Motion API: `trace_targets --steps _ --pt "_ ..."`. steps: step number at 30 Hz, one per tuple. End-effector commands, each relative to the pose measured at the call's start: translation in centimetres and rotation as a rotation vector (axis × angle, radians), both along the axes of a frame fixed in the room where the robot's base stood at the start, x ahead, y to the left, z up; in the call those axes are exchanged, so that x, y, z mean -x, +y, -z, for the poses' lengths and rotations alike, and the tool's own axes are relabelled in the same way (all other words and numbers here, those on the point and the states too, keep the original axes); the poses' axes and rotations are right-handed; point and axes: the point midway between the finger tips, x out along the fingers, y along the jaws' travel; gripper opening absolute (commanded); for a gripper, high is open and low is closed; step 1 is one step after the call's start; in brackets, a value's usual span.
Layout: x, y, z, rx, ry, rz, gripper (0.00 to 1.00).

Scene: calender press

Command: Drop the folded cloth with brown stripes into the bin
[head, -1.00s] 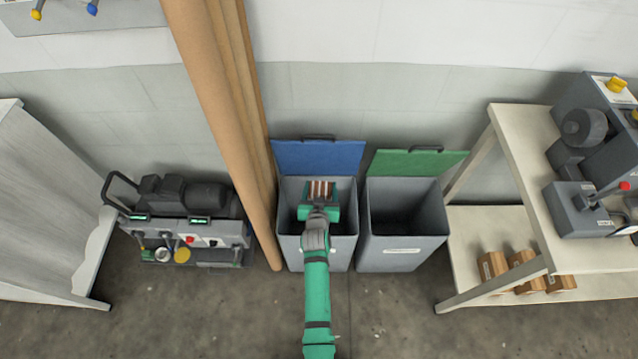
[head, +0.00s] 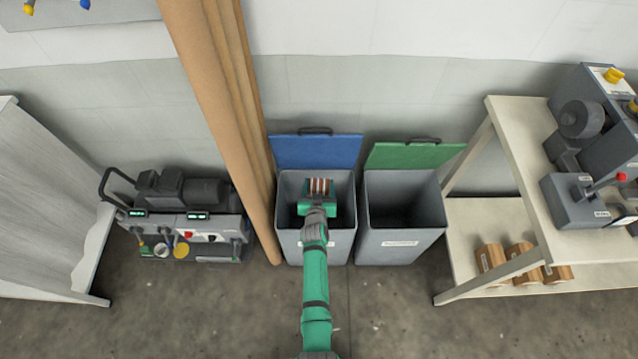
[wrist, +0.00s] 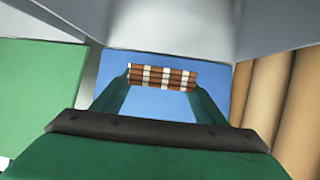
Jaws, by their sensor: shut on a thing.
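The folded cloth with brown and white stripes (head: 320,186) is held at the tip of my gripper (head: 319,190). In the wrist view the cloth (wrist: 162,76) sits between the two green fingers, which are shut on it. The gripper and cloth are over the mouth of the left grey bin (head: 338,244), whose blue lid (head: 316,151) stands open behind. A second grey bin (head: 402,244) with an open green lid (head: 412,156) stands close on the right. Whether the cloth is above or below the bin's rim is hard to tell.
Tall brown rolls (head: 222,110) lean just left of the blue-lidded bin. A grey machine (head: 186,228) stands further left. On the right, a pale bench (head: 530,160) holds equipment, with brown boxes (head: 519,256) on its lower shelf.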

Motion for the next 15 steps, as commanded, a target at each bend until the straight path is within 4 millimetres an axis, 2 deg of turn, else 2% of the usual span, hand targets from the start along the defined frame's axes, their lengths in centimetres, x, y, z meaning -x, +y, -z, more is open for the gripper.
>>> trace_targets --steps 6,7,9,15 --pt "0.0 0.01 0.02 0.0 0.0 0.0 0.44" --pt "0.0 0.02 0.02 0.0 0.0 0.0 0.71" --pt "0.01 0.01 0.03 0.0 0.0 0.0 0.87" --pt "0.01 0.01 0.04 0.001 0.0 0.0 0.88"
